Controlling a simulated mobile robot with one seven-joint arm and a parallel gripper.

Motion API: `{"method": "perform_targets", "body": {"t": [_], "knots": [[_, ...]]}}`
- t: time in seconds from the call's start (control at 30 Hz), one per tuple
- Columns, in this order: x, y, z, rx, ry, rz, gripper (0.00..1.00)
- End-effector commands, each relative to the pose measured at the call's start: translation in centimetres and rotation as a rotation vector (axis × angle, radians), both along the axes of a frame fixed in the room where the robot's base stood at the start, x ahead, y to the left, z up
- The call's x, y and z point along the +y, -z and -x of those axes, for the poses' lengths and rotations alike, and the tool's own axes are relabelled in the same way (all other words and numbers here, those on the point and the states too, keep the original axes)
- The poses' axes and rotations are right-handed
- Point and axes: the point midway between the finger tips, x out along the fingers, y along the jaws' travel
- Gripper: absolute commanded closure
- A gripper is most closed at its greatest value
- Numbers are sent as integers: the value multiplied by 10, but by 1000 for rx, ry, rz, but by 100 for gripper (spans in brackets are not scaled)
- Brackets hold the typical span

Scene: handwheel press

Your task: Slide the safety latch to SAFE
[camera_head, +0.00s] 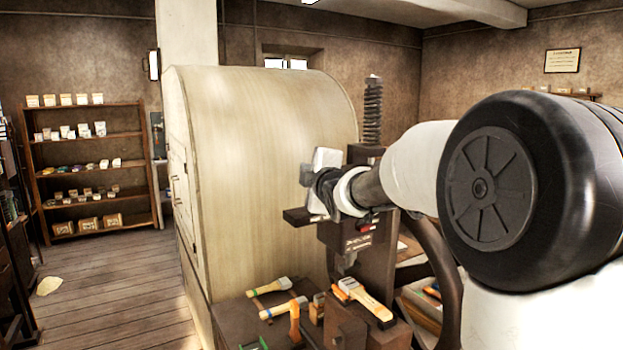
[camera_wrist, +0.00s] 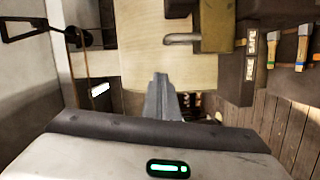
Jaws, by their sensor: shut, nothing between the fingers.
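My gripper (camera_wrist: 161,80) is shut and empty in the wrist view, its narrow grey fingers pressed together. Above and to the right of the fingertips is a brass-coloured block (camera_wrist: 218,30) with a bent grey rod (camera_wrist: 183,39) sticking out to its left; this looks like the safety latch. The fingertips appear apart from the rod. Two small pale label plates (camera_wrist: 250,68) sit on the dark part right of the block; their words are too small to read. In the head view my gripper (camera_head: 318,190) is beside the dark press (camera_head: 345,262), and the latch cannot be made out.
A large rounded pale cabinet (camera_head: 265,150) stands behind and left of my gripper. The press screw (camera_head: 373,110) rises behind my arm. Brushes (camera_head: 362,298) with wooden handles lie on the bench below. Shelves (camera_head: 88,170) stand far left, with open floor (camera_head: 120,285) before them.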

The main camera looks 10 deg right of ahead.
Motion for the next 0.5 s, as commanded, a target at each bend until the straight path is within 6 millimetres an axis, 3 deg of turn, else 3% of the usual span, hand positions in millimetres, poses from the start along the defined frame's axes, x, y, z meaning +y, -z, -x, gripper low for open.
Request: {"method": "perform_targets", "body": {"t": [0.03,0.2,0.5], "knots": [[-3,-2,16,0,5,7,100],[-4,-5,56,1,2,6,100],[-6,-5,95,2,1,2,100]]}}
